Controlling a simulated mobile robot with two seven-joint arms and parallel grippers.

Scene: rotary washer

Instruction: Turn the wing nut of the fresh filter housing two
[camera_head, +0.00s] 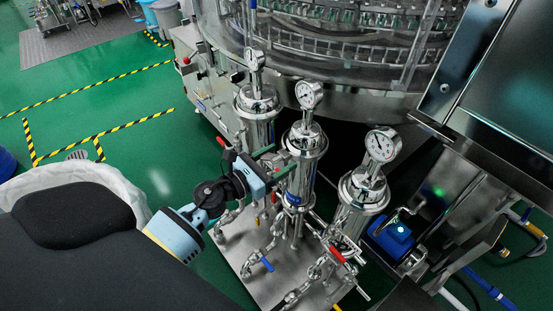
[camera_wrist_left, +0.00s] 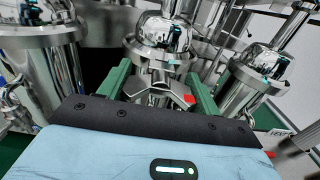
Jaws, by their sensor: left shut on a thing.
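Three polished steel filter housings with pressure gauges on top stand in a row in the head view: a left one (camera_head: 257,104), a middle one (camera_head: 302,172) and a right one (camera_head: 358,196). My left gripper (camera_head: 275,161) reaches the side of the middle housing from the left. In the left wrist view, the gripper's green fingers (camera_wrist_left: 158,90) stand on both sides of a metal wing nut (camera_wrist_left: 160,83), shut on it. A small red mark shows beside the nut's right wing. The middle housing (camera_wrist_left: 160,35) rises just behind it. My right gripper is not in view.
The housings stand on a steel base plate (camera_head: 240,262) with pipes, a blue-handled valve (camera_head: 267,264) and a red-handled valve (camera_head: 337,254). The large round washer (camera_head: 330,70) is close behind. A steel cabinet (camera_head: 500,90) is at right. Green floor (camera_head: 130,110) is open at left.

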